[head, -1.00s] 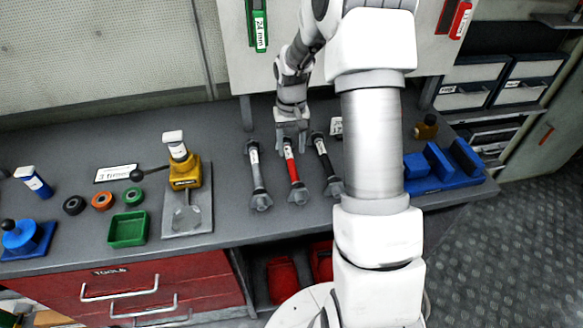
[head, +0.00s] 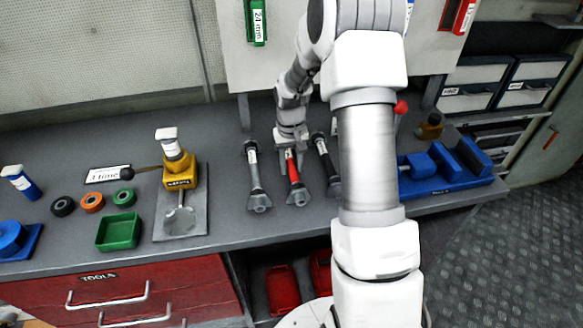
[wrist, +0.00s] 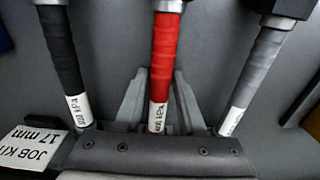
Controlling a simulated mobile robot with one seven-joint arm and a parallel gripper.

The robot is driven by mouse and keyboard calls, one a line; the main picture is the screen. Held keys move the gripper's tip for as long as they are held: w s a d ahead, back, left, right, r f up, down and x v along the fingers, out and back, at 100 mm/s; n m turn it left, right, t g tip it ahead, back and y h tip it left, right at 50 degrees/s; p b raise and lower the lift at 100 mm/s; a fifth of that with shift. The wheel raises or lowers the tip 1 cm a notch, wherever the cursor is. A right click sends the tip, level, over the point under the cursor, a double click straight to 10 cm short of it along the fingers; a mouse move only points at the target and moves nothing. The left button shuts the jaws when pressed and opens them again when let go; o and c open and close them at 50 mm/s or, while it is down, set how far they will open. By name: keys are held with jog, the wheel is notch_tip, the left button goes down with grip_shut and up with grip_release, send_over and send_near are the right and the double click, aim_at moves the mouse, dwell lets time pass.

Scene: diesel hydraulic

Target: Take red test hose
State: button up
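The red test hose (head: 293,173) lies on the grey bench between a grey hose (head: 255,173) and a black hose (head: 325,158). It also shows in the middle of the wrist view (wrist: 165,55), with a white label near my gripper. My gripper (head: 291,148) is low over the far end of the red hose. In the wrist view my gripper (wrist: 157,90) is open, with one finger on each side of the red hose and visible gaps. The black hose (wrist: 60,45) and the grey hose (wrist: 255,65) lie outside the fingers.
A yellow device (head: 180,170) on a grey plate and a green tray (head: 119,232) stand to the left. A blue holder (head: 445,180) is to the right, partly behind my arm. A "JOB KIT 17 mm" card (wrist: 32,146) lies near the black hose.

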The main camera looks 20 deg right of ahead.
aim_at(291, 162)
grip_shut()
jog(key=shift+r, duration=0.1)
jog(key=shift+r+p, duration=2.95)
jog(key=shift+r, duration=1.5)
